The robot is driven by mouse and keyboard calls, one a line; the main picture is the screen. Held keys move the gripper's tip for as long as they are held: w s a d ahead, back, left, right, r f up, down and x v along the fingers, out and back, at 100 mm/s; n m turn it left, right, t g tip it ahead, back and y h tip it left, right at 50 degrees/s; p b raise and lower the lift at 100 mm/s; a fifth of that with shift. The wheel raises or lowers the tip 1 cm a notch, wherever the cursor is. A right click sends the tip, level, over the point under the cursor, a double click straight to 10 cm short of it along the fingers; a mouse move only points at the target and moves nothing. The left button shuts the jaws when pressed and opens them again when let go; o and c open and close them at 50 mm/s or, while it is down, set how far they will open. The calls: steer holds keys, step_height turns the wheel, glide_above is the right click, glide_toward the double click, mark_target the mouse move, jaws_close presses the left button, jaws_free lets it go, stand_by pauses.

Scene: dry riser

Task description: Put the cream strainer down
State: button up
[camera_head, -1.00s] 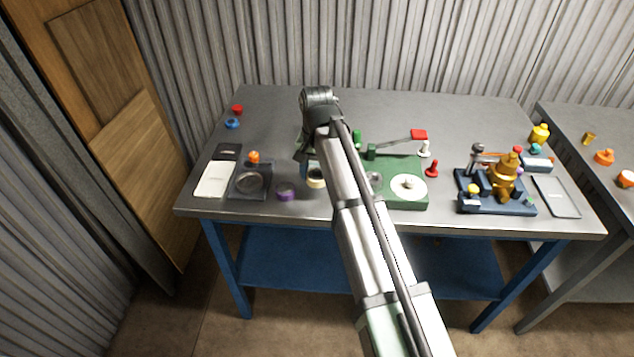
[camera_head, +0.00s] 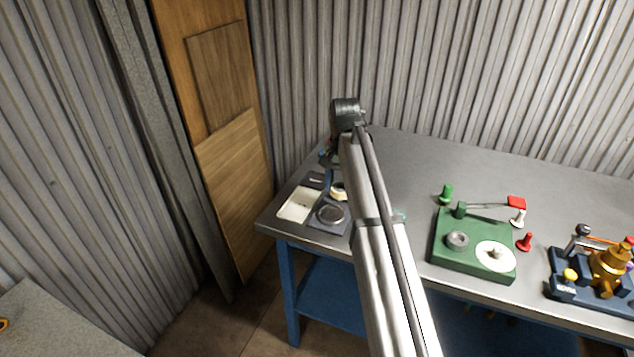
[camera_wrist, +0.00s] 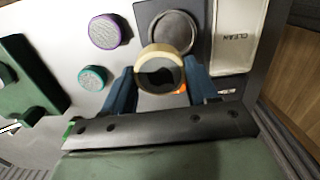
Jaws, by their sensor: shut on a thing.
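The cream strainer (camera_wrist: 146,52) is a round cream ring with a dark middle, held between the blue fingers of my gripper (camera_wrist: 160,70). In the head view the cream strainer (camera_head: 338,193) shows just beside my arm, at the back right of a dark plate. In the wrist view the dark plate with a round grey disc (camera_wrist: 173,30) lies just beyond the ring, partly covered by it. I cannot tell how high the strainer is above the table. My gripper (camera_head: 330,180) is partly hidden by my forearm in the head view.
A white tray marked CLEAN (camera_wrist: 238,35) lies beside the dark plate. A purple-rimmed strainer (camera_wrist: 105,31) and a teal-rimmed one (camera_wrist: 92,78) lie on the table at left. An orange thing (camera_wrist: 182,88) is mostly hidden. A green fixture (camera_head: 473,243) stands to the right.

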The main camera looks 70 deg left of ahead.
steer(key=s+a+n, duration=0.1)
steer(key=a+n, duration=0.1)
steer(key=a, duration=1.1)
steer(key=n, duration=0.5)
glide_above(316, 181)
steer(key=shift+a+f, duration=0.15)
steer(key=shift+f, duration=4.2)
steer(key=shift+f, duration=0.35)
steer(key=o, duration=0.9)
steer(key=shift+f, duration=0.15)
steer(key=shift+o, duration=0.8)
step_height(316, 181, up, 13)
